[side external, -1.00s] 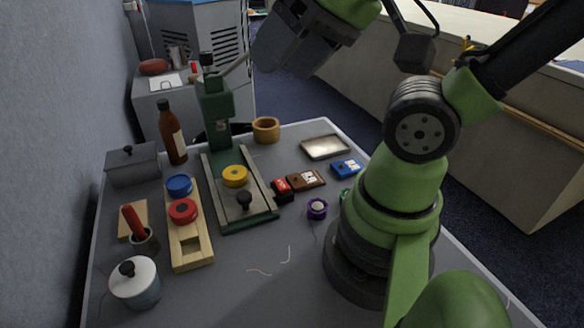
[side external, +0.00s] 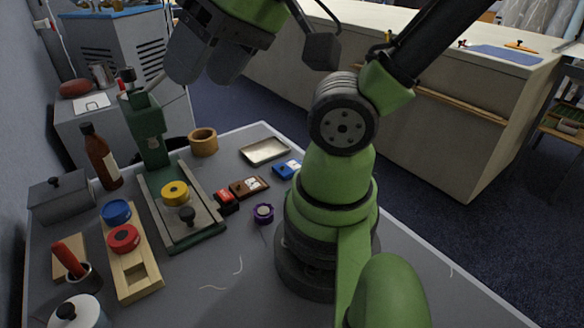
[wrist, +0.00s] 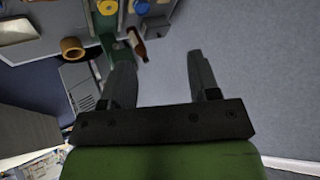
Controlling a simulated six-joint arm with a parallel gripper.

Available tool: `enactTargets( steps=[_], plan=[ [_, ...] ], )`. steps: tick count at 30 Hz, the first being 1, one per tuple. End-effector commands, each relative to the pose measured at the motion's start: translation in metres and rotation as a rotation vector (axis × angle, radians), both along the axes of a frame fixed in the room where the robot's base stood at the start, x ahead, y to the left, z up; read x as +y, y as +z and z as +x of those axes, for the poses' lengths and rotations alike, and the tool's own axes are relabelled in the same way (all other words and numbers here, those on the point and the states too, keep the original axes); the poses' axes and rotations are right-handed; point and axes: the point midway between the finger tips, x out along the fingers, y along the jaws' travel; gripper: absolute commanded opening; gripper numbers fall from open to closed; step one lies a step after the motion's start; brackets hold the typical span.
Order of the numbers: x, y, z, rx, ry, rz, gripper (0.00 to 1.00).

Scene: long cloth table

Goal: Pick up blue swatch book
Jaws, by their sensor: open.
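The blue swatch book (side external: 287,169) lies flat on the grey table, just left of my arm's base and right of the metal tray in the side view. It does not show in the wrist view. My gripper (side external: 205,68) is raised well above the back of the table, apart from the book. In the wrist view my gripper (wrist: 160,75) has its two fingers spread with nothing between them.
A brown swatch book (side external: 249,187) and a red one (side external: 226,202) lie left of the blue one. A metal tray (side external: 265,151), wooden ring (side external: 203,142), green press (side external: 148,130), brown bottle (side external: 101,160) and purple roll (side external: 263,213) stand nearby.

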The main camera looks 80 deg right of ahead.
Motion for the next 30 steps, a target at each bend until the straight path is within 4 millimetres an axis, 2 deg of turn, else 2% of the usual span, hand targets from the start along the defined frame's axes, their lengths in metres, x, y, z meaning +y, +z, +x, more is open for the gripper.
enactTargets(
  steps=[3,6,7,15,19,23,25,30],
  plan=[
    [0.0,0.0,0.0,0.0,0.0,0.0,0.56],
    [0.0,0.0,0.0,0.0,0.0,0.0,0.79],
    [0.0,0.0,0.0,0.0,0.0,0.0,0.83],
    [-0.001,0.0,0.001,0.004,-0.008,0.002,0.83],
    [-0.013,-0.007,0.013,0.055,-0.122,0.021,0.83],
    [-0.047,-0.025,0.034,0.164,-0.399,0.077,0.83],
    [-0.072,-0.041,0.045,0.228,-0.587,0.119,0.83],
    [-0.138,-0.088,0.049,0.365,-1.037,0.23,0.83]
  ],
)
